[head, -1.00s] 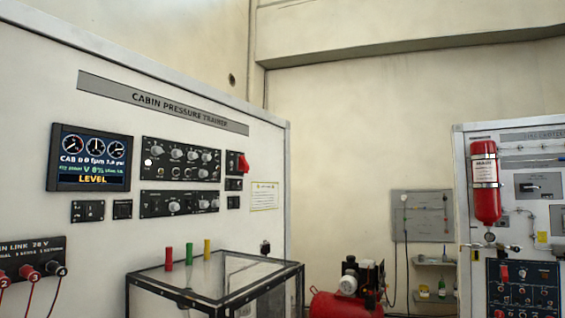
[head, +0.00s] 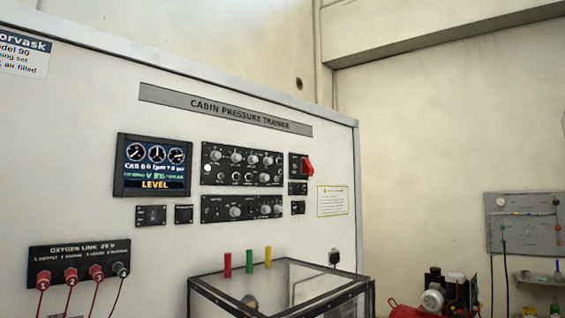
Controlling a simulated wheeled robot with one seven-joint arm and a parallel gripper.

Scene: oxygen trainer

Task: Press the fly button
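The white Cabin Pressure Trainer board (head: 90,110) fills the left and middle of the head view. It carries a lit display (head: 154,165) reading LEVEL, an upper knob panel (head: 242,164) and a lower knob panel (head: 242,208). Small black switch modules sit below the display, one on the left (head: 151,215) and one on the right (head: 184,214). More small modules sit under a red guarded switch (head: 308,167). The labels are too small to read, so I cannot tell which is the fly button. My gripper is not in view.
An oxygen link panel (head: 80,263) with red leads is at lower left. A red compressor (head: 408,311) is at lower right.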

